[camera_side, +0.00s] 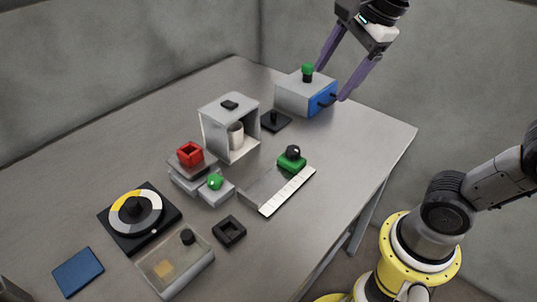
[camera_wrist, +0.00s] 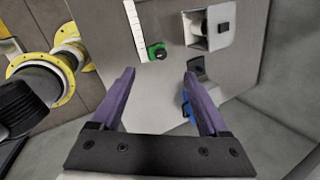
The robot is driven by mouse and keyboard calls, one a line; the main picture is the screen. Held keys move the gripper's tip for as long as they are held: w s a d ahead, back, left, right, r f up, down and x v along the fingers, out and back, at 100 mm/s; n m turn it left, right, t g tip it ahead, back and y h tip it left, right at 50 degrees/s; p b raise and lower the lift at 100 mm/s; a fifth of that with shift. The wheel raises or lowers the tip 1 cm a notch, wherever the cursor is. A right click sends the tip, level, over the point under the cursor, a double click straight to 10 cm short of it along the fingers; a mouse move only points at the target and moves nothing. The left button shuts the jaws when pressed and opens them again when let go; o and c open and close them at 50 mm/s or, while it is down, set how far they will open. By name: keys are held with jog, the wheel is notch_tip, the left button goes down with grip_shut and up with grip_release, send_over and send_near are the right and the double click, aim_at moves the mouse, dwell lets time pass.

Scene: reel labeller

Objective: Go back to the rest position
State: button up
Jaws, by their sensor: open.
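My gripper (camera_side: 331,82) is raised at the far right of the table in the side view, with its two purple fingers spread wide. It hangs by the grey box (camera_side: 291,94) with a blue front and a green-topped knob (camera_side: 307,72). In the side view the fingers appear on either side of the box's right part; I cannot tell whether they touch it. In the wrist view the gripper (camera_wrist: 160,75) is open with nothing between the fingertips but bare table. A blue part (camera_wrist: 187,104) shows there by the right finger, which partly hides it.
The grey table (camera_side: 340,150) also bears a white open-fronted housing (camera_side: 214,126), a black stand (camera_side: 275,122), a green-based block (camera_side: 291,161) by a white strip (camera_side: 288,192), a red square piece (camera_side: 190,154), a dial (camera_side: 136,214), a clear-lidded box (camera_side: 178,262) and a blue plate (camera_side: 78,271).

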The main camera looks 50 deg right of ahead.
jog(key=s+d+f+n+t, duration=0.1)
jog(key=s+f+n, duration=0.8)
jog(key=n, duration=1.2)
jog(key=shift+s+d+f, duration=0.3)
jog(key=shift+d, duration=0.2)
